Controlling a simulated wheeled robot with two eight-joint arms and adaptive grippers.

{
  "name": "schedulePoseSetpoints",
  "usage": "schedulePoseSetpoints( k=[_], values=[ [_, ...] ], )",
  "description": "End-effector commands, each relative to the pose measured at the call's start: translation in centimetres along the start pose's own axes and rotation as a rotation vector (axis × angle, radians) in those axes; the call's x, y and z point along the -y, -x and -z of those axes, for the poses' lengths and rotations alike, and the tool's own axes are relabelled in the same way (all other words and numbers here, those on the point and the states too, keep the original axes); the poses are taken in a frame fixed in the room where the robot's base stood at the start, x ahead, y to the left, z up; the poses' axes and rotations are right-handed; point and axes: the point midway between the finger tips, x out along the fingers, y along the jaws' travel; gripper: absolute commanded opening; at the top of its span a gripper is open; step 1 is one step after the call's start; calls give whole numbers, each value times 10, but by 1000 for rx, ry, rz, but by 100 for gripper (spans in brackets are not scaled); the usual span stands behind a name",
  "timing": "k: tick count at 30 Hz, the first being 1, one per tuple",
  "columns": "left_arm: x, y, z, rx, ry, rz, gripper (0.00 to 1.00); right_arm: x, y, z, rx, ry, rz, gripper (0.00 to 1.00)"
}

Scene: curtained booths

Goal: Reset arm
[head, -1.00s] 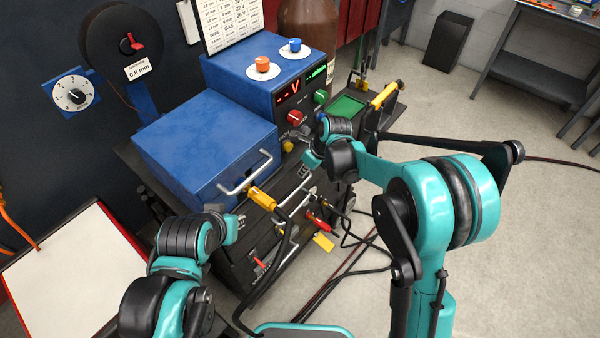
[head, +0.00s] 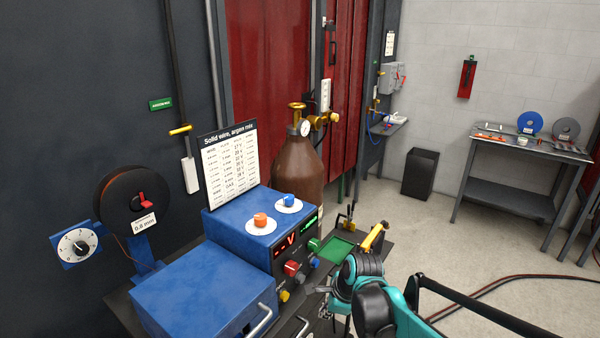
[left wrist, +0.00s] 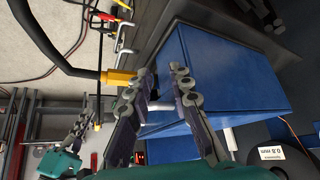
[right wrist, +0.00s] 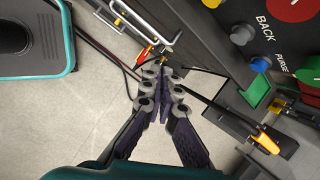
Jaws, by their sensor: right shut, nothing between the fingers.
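My right gripper (head: 326,292) shows low in the head view, in front of the welder's knob panel and the green tray. In the right wrist view its fingers (right wrist: 162,78) are together and empty, over the cart's side and the floor. My left gripper is outside the head view. In the left wrist view its fingertips (left wrist: 160,76) are apart, in front of the blue box (left wrist: 228,72) and its silver handle (left wrist: 160,106). I cannot tell whether they touch the handle. My right arm (head: 400,318) enters at the bottom of the head view.
The blue welder (head: 240,232) stands on the cart, beside a brown gas cylinder (head: 298,172). A green tray (head: 332,250) and yellow-handled tool (head: 373,236) lie close to my right gripper. A black bin (head: 420,173) and grey workbench (head: 515,165) stand farther back. Floor between is mostly clear, with hoses.

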Motion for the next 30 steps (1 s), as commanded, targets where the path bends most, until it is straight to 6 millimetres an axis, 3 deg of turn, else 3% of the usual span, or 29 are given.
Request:
schedulePoseSetpoints(
  k=[1,6,12,18,21,30],
  values=[
    [0,-1,-1,0,0,0,20,-12,20,9,-14,122,25,0],
    [0,-2,-2,0,0,0,20,-51,69,38,-92,576,94,0],
    [0,-4,-2,0,0,0,20,-104,105,74,-225,1110,128,0],
    [0,-4,-3,0,0,0,20,-148,116,102,-357,1539,106,0],
    [0,-5,-3,0,0,0,20,-159,117,110,-398,1665,92,0],
    [0,-5,-3,0,0,0,20,-166,117,114,-426,1751,77,0]
  ],
)
